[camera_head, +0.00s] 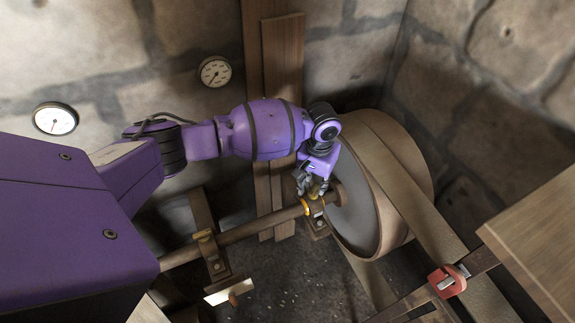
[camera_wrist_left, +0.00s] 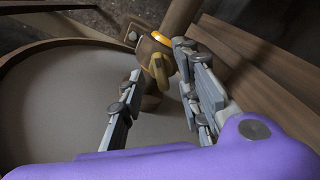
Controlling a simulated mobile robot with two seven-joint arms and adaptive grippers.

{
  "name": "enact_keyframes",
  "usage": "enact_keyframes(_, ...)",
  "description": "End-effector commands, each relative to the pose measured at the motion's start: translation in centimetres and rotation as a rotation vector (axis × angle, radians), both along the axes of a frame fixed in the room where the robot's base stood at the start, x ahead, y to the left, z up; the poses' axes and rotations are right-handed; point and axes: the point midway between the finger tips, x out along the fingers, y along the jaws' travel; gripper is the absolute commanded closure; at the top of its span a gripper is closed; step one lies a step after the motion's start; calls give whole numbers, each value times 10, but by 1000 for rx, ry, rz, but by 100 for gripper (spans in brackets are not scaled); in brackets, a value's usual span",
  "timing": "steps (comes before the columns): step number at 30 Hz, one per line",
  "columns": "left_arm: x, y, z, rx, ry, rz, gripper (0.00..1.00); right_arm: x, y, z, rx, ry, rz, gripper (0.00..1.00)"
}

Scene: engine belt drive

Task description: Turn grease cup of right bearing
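The right bearing (camera_head: 317,210) sits on the shaft (camera_head: 262,224), close to the big pulley wheel. Its small brass grease cup (camera_head: 315,190) shows just under my left gripper (camera_head: 312,183). In the left wrist view the brass grease cup (camera_wrist_left: 158,68) stands on the brown bearing (camera_wrist_left: 148,46), beside an orange-yellow ring (camera_wrist_left: 162,39). My left gripper (camera_wrist_left: 158,64) is open, its fingertips on either side of the cup. A gap shows between the cup and the left-hand finger; contact on the right-hand side cannot be told. My right gripper is not in view.
The large pulley wheel (camera_head: 362,205) with its belt (camera_head: 425,220) stands right beside my gripper. The left bearing (camera_head: 209,250) is farther along the shaft. Wooden posts (camera_head: 283,70) and a stone wall (camera_head: 350,45) rise behind. A red clamp (camera_head: 447,281) is at lower right.

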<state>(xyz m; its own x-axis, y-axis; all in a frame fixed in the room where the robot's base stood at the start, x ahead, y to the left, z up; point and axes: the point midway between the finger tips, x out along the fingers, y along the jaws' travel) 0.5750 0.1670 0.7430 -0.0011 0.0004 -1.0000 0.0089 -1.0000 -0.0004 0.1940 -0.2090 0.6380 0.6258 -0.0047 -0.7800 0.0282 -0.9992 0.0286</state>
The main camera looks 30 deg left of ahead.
Motion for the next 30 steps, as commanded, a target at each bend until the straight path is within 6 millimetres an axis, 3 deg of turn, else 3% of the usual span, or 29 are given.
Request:
enact_keyframes(6,3,-1,-16,0,-5,-1,69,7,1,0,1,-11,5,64)
enact_keyframes(14,3,-1,-17,-1,-7,-2,69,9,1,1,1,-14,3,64)
enact_keyframes(21,3,-1,-17,-1,-6,-2,99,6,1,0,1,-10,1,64)
enact_keyframes(30,3,-1,-16,-1,-6,-13,100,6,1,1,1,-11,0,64)
